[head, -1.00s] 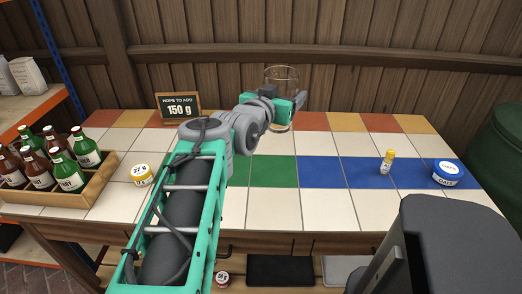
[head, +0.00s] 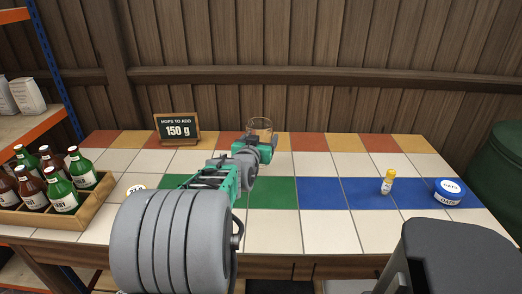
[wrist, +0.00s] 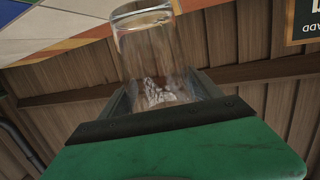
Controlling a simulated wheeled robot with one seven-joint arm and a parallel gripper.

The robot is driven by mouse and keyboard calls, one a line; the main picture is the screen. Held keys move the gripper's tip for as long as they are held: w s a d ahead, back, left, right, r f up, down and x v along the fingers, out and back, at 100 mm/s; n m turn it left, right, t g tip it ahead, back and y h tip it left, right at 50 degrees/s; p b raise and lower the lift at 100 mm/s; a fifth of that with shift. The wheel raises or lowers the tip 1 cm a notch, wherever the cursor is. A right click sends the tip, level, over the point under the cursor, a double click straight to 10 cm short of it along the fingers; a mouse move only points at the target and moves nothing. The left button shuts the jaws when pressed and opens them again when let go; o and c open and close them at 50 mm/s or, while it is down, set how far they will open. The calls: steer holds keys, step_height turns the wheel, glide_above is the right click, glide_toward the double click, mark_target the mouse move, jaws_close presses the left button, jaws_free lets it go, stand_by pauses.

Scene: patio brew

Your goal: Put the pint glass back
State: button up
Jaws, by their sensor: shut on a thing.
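The clear pint glass (head: 260,125) is at the back of the tiled table, near the row of orange and red tiles. In the head view its upper part shows above my gripper (head: 262,140), and its lower part is hidden. In the wrist view the glass (wrist: 155,55) stands between the two fingers of my gripper (wrist: 163,90), which is shut on it. The tiled top shows beyond the glass's far end there. I cannot tell whether the glass touches the table.
The hops sign (head: 178,129) stands at the back, left of the glass. A wooden crate (head: 80,211) of bottles is at the left. A yellow-capped bottle (head: 387,183) and a blue-lidded tub (head: 449,191) are on the right. White tiles right of the arm are clear.

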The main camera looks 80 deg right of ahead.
steer(key=shift+d+f, duration=0.3)
steer(key=shift+d, duration=0.05)
steer(key=shift+w+d+f+b, duration=0.15)
steer(key=shift+f+b, duration=0.15)
steer(key=shift+f, duration=1.35)
steer(key=shift+f, duration=0.1)
steer(key=shift+f, duration=0.15)
steer(key=o, duration=2)
